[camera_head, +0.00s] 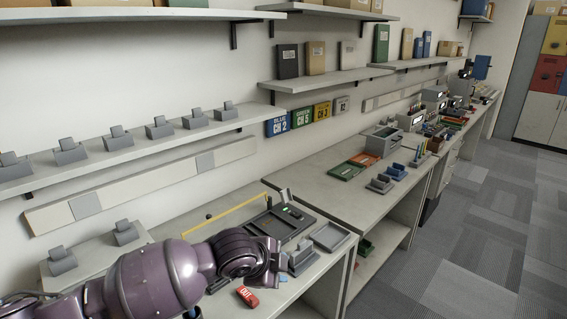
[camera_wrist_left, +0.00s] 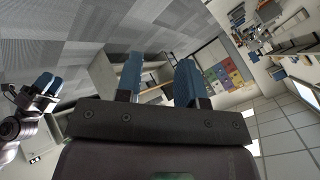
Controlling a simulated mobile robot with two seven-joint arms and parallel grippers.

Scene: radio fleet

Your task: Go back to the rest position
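In the head view my purple left arm comes in from the lower left, over the near worktable. Its far end is by a grey holder (camera_head: 302,257), and the fingers cannot be made out there. In the left wrist view my left gripper (camera_wrist_left: 158,80) is open, its two blue-padded fingers wide apart with nothing between them. My right gripper (camera_wrist_left: 48,85) shows at the left of that view, with two blue fingers side by side. How far apart they are is unclear, and I see nothing held. The right gripper is not in the head view.
The near worktable carries a dark tray (camera_head: 268,228), a grey tray (camera_head: 330,237), a yellow bar (camera_head: 225,213) and a red "OUT" tag (camera_head: 247,297). A wall shelf (camera_head: 150,150) holds several grey cradles. Another worktable (camera_head: 335,193) continues beyond. The carpeted floor (camera_head: 470,230) at right is clear.

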